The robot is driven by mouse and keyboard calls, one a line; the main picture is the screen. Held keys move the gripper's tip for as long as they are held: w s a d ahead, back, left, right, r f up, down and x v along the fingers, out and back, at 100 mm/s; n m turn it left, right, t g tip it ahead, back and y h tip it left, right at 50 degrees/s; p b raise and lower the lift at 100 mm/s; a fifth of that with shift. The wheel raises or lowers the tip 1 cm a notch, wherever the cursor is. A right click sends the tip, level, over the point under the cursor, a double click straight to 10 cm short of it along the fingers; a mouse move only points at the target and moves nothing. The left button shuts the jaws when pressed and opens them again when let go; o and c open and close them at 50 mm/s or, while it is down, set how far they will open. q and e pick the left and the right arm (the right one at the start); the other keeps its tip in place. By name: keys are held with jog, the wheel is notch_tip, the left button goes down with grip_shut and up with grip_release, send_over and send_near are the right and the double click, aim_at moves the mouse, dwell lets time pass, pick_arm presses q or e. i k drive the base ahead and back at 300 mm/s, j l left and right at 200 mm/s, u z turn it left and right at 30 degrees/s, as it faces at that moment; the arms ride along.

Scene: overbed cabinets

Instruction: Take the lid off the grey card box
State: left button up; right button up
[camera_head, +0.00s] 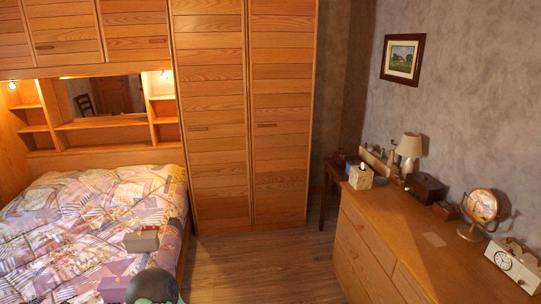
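A small grey box (142,241) sits on the bed near its right edge, at the lower left of the head view. Its top looks covered, but it is too small to make out the lid's edge clearly. Neither my left nor my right gripper shows in the view, and nothing is seen touching the box.
A purple box (120,282) lies on the patterned bedspread (60,225), nearer than the grey box. A dark rounded shape beside it is unclear. Wooden wardrobes (245,120) stand behind. A cluttered dresser (400,240) is at right. The floor (260,265) between is clear.

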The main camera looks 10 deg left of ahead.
aim_at(150, 236)
jog(key=i+u, duration=0.35)
jog(key=i, duration=0.15)
jog(key=i+u, duration=0.35)
jog(key=i, duration=0.15)
jog(key=i+l+u, duration=0.2)
jog(key=i+u, duration=0.15)
jog(key=i+l+u, duration=0.35)
jog(key=i, duration=0.2)
jog(key=i+l+u, duration=0.1)
jog(key=i+u, duration=0.15)
jog(key=u, duration=0.15)
jog(key=i+l+u, duration=0.2)
jog(key=u, duration=0.25)
jog(key=i+l+u, duration=0.25)
jog(key=u, duration=0.15)
jog(key=i+l+u, duration=0.15)
jog(key=l+u, duration=0.25)
jog(key=i+l+u, duration=0.15)
jog(key=l+u, duration=0.25)
jog(key=i+l+u, duration=0.1)
jog(key=l+u, duration=0.2)
jog(key=l, duration=0.15)
